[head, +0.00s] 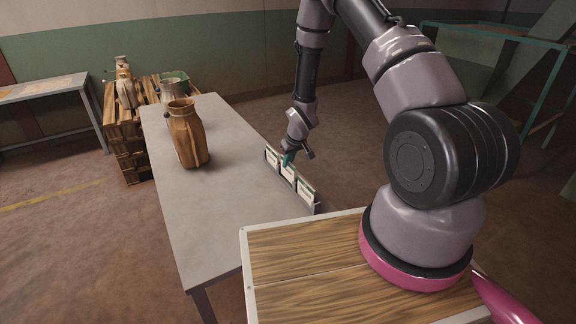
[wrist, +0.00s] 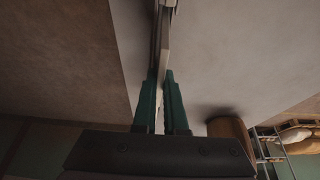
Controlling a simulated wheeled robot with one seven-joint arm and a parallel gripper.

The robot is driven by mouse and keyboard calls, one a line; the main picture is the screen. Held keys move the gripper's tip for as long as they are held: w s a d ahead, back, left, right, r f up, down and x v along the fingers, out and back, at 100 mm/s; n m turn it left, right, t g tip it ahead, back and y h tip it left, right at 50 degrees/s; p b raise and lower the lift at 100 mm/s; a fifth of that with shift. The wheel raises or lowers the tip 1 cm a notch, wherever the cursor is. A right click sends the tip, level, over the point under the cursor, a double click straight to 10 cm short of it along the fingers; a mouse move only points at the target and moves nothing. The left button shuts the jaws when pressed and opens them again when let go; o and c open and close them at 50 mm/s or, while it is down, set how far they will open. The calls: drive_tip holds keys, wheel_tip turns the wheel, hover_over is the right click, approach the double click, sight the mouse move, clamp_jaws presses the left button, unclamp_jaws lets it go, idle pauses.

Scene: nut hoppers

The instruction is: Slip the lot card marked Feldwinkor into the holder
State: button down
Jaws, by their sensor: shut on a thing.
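A grey card holder (head: 316,209) with several slots runs along the right edge of the grey table (head: 215,205). Pale cards show at it, one at the far end (head: 272,158), one in the middle (head: 288,173) and one at the near end (head: 306,193). My gripper (head: 288,160) points down at the middle of the holder. Its green fingers, also in the wrist view (wrist: 162,100), are shut on a thin pale card (wrist: 164,45) seen edge-on. No lettering is readable, so I cannot tell which card is Feldwinkor. How deep the held card sits is unclear.
The table's near half is clear.

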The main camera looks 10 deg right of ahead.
drive_tip(key=shift+r, duration=2.85)
drive_tip(key=s+a, duration=0.3)
drive_tip(key=a, duration=0.6)
drive_tip(key=shift+a, duration=0.25)
drive_tip(key=shift+d, duration=0.1)
idle(0.7)
